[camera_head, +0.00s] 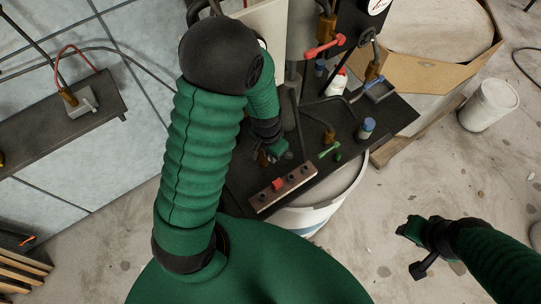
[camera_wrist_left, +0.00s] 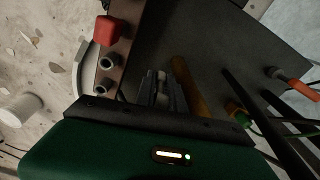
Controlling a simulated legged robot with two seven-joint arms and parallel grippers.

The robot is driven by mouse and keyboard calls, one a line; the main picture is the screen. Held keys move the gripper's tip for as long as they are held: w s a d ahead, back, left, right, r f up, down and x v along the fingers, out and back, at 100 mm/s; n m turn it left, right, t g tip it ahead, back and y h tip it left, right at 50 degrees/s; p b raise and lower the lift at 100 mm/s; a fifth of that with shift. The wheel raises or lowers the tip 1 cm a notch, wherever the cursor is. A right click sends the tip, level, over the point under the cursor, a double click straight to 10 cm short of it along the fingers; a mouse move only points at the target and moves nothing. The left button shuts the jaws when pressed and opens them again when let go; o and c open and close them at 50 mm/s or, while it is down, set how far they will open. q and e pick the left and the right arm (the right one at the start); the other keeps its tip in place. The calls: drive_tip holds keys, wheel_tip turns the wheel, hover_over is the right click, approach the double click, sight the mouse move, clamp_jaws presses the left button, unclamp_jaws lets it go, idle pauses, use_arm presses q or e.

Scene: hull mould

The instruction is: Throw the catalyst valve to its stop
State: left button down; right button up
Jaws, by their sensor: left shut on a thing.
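My left gripper (camera_head: 272,155) is over the dark bench top (camera_head: 395,118), behind the rail with the red block. In the left wrist view its grey fingers (camera_wrist_left: 162,88) are together beside a brass-coloured rod (camera_wrist_left: 188,85). They are shut on a part that they mostly hide. I cannot tell which fitting is the catalyst valve; a red lever (camera_head: 325,47) and a green lever (camera_head: 329,151) on brass fittings stand right of the left gripper.
A rail (camera_head: 290,188) with a red block (camera_head: 278,184) lies along the bench's front edge. A blue-capped jar (camera_head: 366,128) stands at right. A white bucket (camera_head: 488,105) and a cardboard box (camera_head: 425,70) stand beyond. Floor around my right gripper is clear.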

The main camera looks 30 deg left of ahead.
use_arm(q)
drive_tip(key=shift+w+a+t, duration=0.1)
drive_tip(key=shift+w+t, duration=0.05)
drive_tip(key=shift+t, duration=0.15)
drive_tip(key=shift+r, duration=0.15)
drive_tip(key=c, duration=1.4)
unclamp_jaws()
use_arm(e)
drive_tip(key=shift+s+f, duration=0.15)
drive_tip(key=shift+f, duration=0.4)
use_arm(q)
wheel_tip(320, 180, up, 16)
drive_tip(key=s, duration=0.2)
drive_tip(key=shift+a+r+b, duration=0.2)
drive_tip(key=shift+b, duration=0.15)
use_arm(e)
drive_tip(key=shift+f, duration=0.25)
use_arm(q)
drive_tip(key=shift+s, duration=0.1)
